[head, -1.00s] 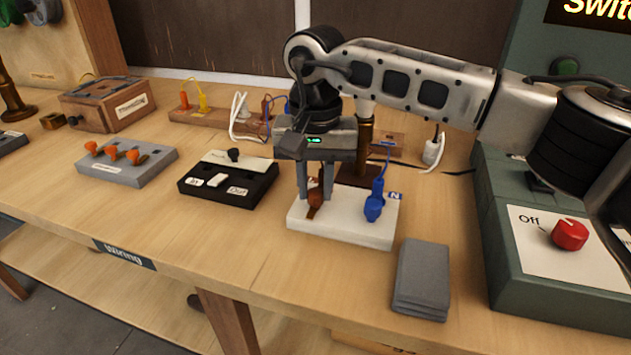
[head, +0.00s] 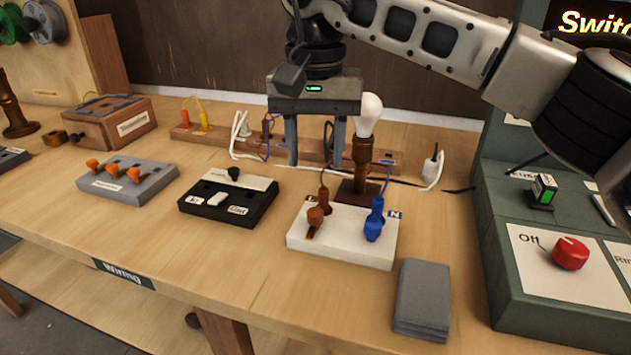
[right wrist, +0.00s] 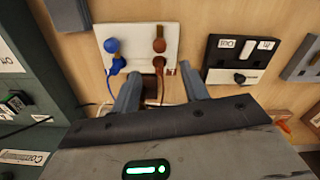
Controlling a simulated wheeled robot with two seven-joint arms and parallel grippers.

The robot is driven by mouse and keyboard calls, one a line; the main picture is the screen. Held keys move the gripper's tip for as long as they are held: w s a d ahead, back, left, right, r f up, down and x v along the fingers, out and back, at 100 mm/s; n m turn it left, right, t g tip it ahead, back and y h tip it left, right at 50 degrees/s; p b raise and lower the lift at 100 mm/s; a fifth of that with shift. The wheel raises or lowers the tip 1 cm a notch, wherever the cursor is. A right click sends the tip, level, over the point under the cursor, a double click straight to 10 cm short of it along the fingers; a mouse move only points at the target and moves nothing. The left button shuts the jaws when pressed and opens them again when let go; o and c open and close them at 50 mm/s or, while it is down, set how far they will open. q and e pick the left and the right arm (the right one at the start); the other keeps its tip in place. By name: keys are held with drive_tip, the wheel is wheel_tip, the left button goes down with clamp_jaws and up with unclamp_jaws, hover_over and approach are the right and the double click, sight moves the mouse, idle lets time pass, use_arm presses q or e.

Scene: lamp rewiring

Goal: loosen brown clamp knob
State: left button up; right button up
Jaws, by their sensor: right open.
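The white clamp block (head: 342,247) sits on the bench and also shows in the right wrist view (right wrist: 137,58). The brown clamp knob (head: 315,216) is on its left side, with a brown lead plug (head: 324,199) just behind it. In the right wrist view the brown knob (right wrist: 159,46) is at the top. The blue knob (head: 372,229) is on the block's right side with a blue plug by it. My right gripper (head: 315,160) is open and empty, raised above and behind the block, apart from the brown knob. My left gripper is out of view.
A lamp with a bulb (head: 368,112) stands behind the block, close to my right gripper. A grey pad (head: 422,298) lies in front right. A black tester box (head: 228,200) is at left, and a green switch box (head: 530,270) at right.

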use_arm(q)
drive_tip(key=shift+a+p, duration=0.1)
drive_tip(key=shift+p, duration=0.25)
use_arm(e)
wheel_tip(320, 180, up, 7)
drive_tip(key=shift+f, duration=0.2)
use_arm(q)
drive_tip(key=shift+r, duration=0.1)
